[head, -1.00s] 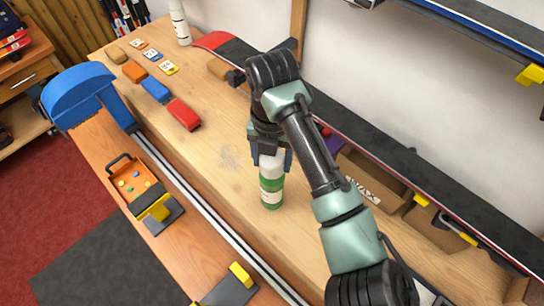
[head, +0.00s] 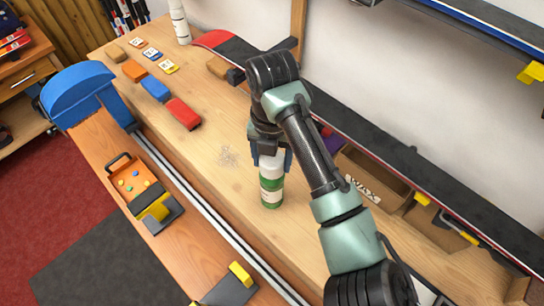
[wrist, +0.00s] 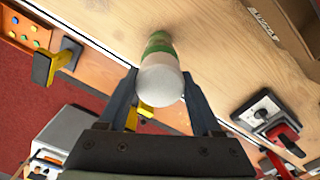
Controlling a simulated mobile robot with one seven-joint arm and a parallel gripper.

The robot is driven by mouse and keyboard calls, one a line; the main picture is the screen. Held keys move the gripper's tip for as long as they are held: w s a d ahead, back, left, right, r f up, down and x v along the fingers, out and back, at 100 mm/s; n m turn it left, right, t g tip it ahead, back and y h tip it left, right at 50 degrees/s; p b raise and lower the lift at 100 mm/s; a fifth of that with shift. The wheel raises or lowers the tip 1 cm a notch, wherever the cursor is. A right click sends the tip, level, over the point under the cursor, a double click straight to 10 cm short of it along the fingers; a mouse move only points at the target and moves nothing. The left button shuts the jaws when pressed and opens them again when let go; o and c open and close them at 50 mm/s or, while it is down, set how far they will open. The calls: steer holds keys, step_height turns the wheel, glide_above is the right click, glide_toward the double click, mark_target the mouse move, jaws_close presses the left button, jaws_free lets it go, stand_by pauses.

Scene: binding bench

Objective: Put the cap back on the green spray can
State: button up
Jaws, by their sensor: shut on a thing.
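The green spray can (head: 271,192) stands upright on the wooden bench, with a pale label band and green bands. A white cap (head: 270,163) is at its top, in line with it. My gripper (head: 271,157) comes down from above and is shut on the cap, one finger on each side. In the wrist view the rounded white cap (wrist: 161,82) lies between the fingers, with the green of the can (wrist: 158,43) beyond it. Cap and can look touching, but I cannot tell whether the cap is fully seated. My gripper hides part of the cap in the head view.
Red (head: 183,114), blue (head: 155,89) and orange (head: 133,71) blocks lie at the back left of the bench. A long dark ski (head: 375,146) and an open cardboard box (head: 368,178) are to the right. Bare bench (head: 225,185) is left of the can.

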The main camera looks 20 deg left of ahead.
steer(key=shift+f, duration=0.3)
stand_by(0.5)
steer(key=o, duration=0.8)
steer(key=shift+o, duration=0.2)
steer(key=shift+r+p, duration=2.2)
steer(key=shift+r, duration=0.85)
steer(key=shift+c, duration=0.3)
jaws_close()
